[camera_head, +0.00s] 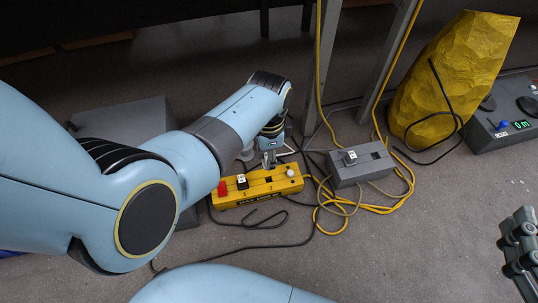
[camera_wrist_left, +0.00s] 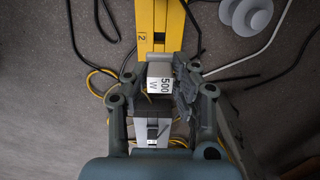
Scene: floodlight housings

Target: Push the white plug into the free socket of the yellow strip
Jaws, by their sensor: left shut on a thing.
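The yellow strip (camera_head: 232,197) lies on the floor in the head view, with a red switch (camera_head: 222,187) and a labelled black plug (camera_head: 242,182) at its left part. A dark socket opening shows on it right of the black plug. My left gripper (camera_head: 270,161) is above and behind the strip. In the left wrist view, my left gripper (camera_wrist_left: 153,88) is shut on the white plug (camera_wrist_left: 159,70), labelled 500 W. Beyond the plug is the yellow strip (camera_wrist_left: 146,15) with a dark opening; the gap in height cannot be told. My right gripper (camera_head: 518,250) is at the right edge, partly cut off.
A grey box (camera_head: 345,178) with a labelled plug stands right of the strip. Yellow and black cables (camera_head: 333,206) lie around both. Metal legs (camera_head: 325,70), a yellow faceted object (camera_head: 455,75) and a control box (camera_head: 505,130) stand behind. The floor in front is mostly clear.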

